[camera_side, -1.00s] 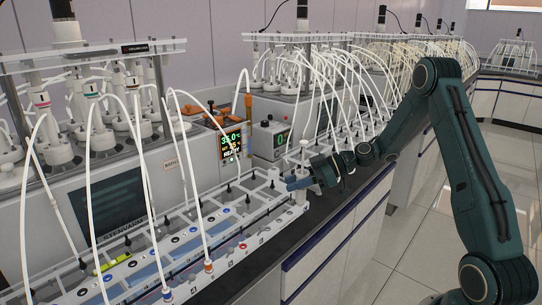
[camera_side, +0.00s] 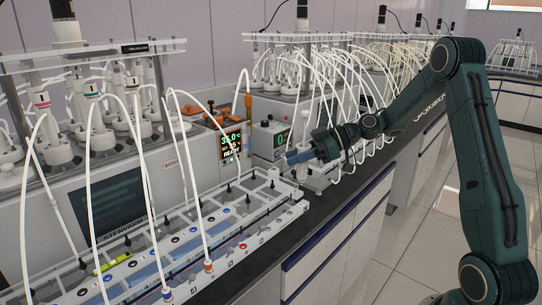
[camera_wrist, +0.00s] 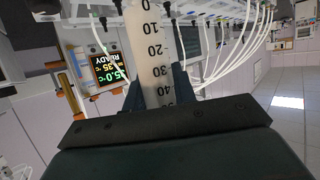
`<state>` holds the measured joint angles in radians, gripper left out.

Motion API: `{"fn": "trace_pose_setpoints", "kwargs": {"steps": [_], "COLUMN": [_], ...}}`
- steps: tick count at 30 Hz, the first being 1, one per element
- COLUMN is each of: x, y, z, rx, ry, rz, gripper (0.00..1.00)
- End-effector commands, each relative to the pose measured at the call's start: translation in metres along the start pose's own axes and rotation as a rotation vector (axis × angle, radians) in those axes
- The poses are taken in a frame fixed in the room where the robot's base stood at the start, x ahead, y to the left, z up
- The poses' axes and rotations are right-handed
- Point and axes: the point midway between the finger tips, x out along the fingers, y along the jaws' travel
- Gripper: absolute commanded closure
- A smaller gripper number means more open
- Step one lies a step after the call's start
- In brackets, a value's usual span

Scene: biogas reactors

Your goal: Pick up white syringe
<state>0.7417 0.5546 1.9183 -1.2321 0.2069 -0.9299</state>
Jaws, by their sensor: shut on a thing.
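The white syringe (camera_wrist: 155,48) stands between my gripper's dark jaws (camera_wrist: 157,88) in the wrist view. It is a pale, translucent barrel with printed marks from 0 to about 40. My gripper (camera_side: 304,152) is shut on it. In the side view the white syringe (camera_side: 302,118) is upright, and its top rises above the gripper.
The long white rack (camera_side: 215,243) with tubes and coloured ports lies along the bench at left. Reactor units and a lit control display (camera_side: 231,142) stand behind. Many curved white tubes crowd nearby. The aisle floor (camera_side: 375,255) on the right is clear.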

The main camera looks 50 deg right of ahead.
Motion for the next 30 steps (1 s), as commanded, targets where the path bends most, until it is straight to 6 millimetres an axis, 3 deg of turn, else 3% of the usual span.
{"fn": "trace_pose_setpoints", "kwargs": {"steps": [6, 15, 21, 30], "x": [-0.020, -0.039, -0.045, -0.046], "y": [0.001, 0.001, 0.000, 0.000], "z": [-0.047, -0.094, -0.109, -0.112], "rx": [-0.007, -0.003, 0.000, 0.001], "ry": [0.001, 0.000, 0.000, 0.000], "rz": [0.003, 0.002, 0.001, 0.000], "gripper": [0.93, 0.93, 0.93, 0.93]}}
